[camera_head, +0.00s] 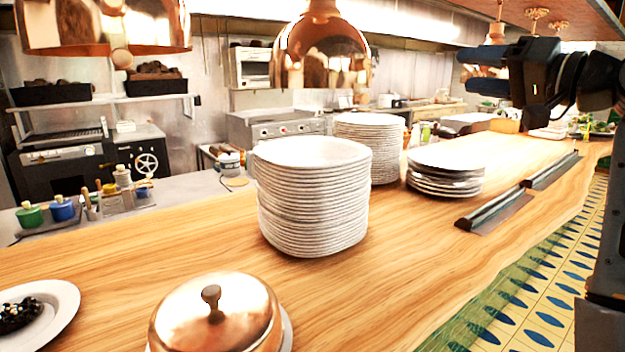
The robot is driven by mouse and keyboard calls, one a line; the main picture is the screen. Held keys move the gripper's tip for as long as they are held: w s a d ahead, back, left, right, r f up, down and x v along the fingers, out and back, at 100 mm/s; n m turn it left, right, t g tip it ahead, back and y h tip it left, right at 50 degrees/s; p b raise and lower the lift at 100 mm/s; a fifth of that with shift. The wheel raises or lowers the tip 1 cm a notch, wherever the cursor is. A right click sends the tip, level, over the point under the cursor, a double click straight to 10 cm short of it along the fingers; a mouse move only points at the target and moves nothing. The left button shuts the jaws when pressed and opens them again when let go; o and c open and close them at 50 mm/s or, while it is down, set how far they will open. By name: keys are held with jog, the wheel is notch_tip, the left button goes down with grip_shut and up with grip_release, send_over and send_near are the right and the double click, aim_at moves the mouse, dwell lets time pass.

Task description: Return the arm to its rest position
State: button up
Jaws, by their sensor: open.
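My gripper (470,71) is at the upper right, held in the air above the wooden counter (420,270). Its two blue fingers point left, one above the other, with a gap between them. It is open, and I see nothing held in it. The dark wrist and arm behind it run off the right edge of the picture. The gripper is apart from the plates and the counter top.
Tall plate stacks (313,200) (370,145) and a low stack (445,172) stand on the counter. A copper cloche (215,315) and a dessert plate (65,305) are in front. Copper lamps (322,55) hang above. Metal ticket rails (495,210) lie along the right edge.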

jog(key=s+f+m+t+h, duration=0.1)
jog(key=s+f+m+h, duration=0.1)
jog(key=f, duration=1)
jog(key=s+f+m+h, duration=0.1)
jog(key=f+h, duration=0.2)
jog(key=f, duration=0.8)
jog(key=s+f+h, duration=0.4)
jog(key=s+f, duration=1.1)
jog(key=f, duration=0.3)
jog(key=s+a+f+n+g+h, duration=0.1)
jog(key=s+f, duration=0.2)
jog(key=s, duration=0.7)
jog(key=s+a+f+h, duration=0.1)
jog(key=s+a+f, duration=0.1)
jog(key=s, duration=0.7)
jog(key=s+a+r+n, duration=0.1)
jog(key=s+r+n, duration=0.1)
jog(key=s, duration=0.7)
jog(key=s+a+r+n, duration=0.1)
jog(key=s+r, duration=0.3)
jog(key=s, duration=0.5)
jog(key=shift+r+n, duration=0.25)
jog(key=shift+n, duration=0.35)
